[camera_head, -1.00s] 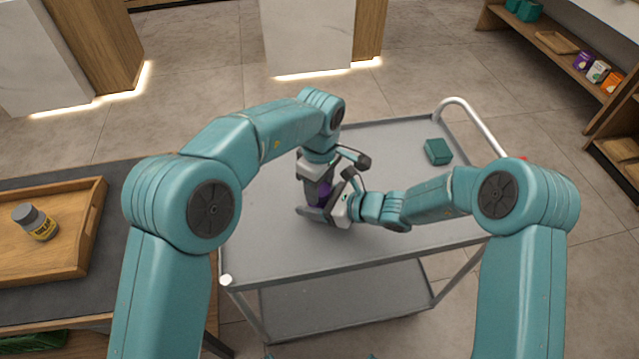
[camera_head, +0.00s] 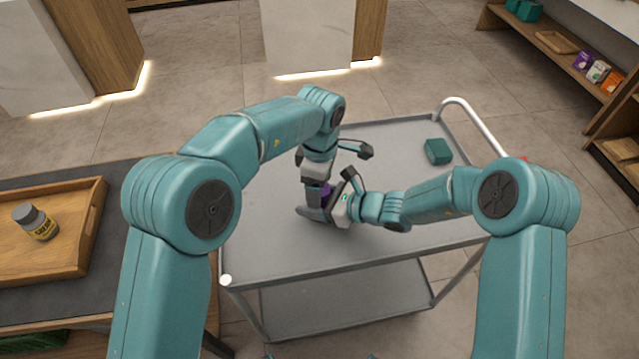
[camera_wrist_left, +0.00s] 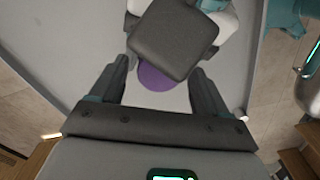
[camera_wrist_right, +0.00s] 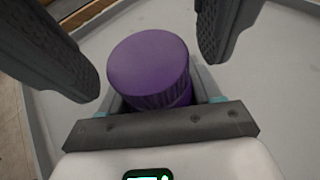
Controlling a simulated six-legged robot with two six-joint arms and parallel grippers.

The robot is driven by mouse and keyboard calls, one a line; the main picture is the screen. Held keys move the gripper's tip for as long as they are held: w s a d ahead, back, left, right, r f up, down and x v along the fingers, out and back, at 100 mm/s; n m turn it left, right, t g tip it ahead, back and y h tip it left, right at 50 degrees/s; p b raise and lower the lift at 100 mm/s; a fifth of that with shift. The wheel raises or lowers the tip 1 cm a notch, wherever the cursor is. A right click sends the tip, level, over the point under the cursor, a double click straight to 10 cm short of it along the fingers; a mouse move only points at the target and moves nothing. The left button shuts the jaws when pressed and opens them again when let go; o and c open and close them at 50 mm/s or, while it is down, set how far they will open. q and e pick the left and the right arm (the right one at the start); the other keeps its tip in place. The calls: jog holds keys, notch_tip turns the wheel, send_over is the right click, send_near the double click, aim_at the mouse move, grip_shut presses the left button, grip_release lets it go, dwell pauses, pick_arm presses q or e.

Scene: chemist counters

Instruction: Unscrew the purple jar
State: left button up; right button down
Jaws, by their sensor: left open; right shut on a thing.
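The purple jar (camera_wrist_right: 150,66) is on or just above the grey cart top. Its round ribbed lid faces up. In the head view only a bit of the purple jar (camera_head: 325,190) shows between the grippers, and its base is hidden. My right gripper (camera_head: 314,213) comes in from the right side, low, and is shut on the jar's body. My left gripper (camera_wrist_left: 160,70) points down from above. It is open, with one finger on each side of the lid and gaps beside it. A dark block on my right wrist partly covers the lid in the left wrist view.
The cart top (camera_head: 270,240) is clear around the grippers, except for a small green box (camera_head: 438,151) at the back right. A wooden tray (camera_head: 85,240) with a grey-lidded bottle (camera_head: 36,222) stands on the left counter. Shelves with small boxes (camera_head: 598,71) are at far right.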

pick_arm(q)
notch_tip(320, 180, up, 4)
jog(key=shift+r, duration=0.1)
jog(key=shift+c, duration=0.4)
notch_tip(320, 180, up, 3)
jog(key=m, duration=0.3)
jog(key=shift+r, duration=0.1)
jog(key=shift+f, duration=0.2)
notch_tip(320, 180, down, 7)
jog(key=shift+f, duration=0.15)
jog(key=shift+c, duration=0.3)
jog(key=c, duration=1)
jog(key=n, duration=0.3)
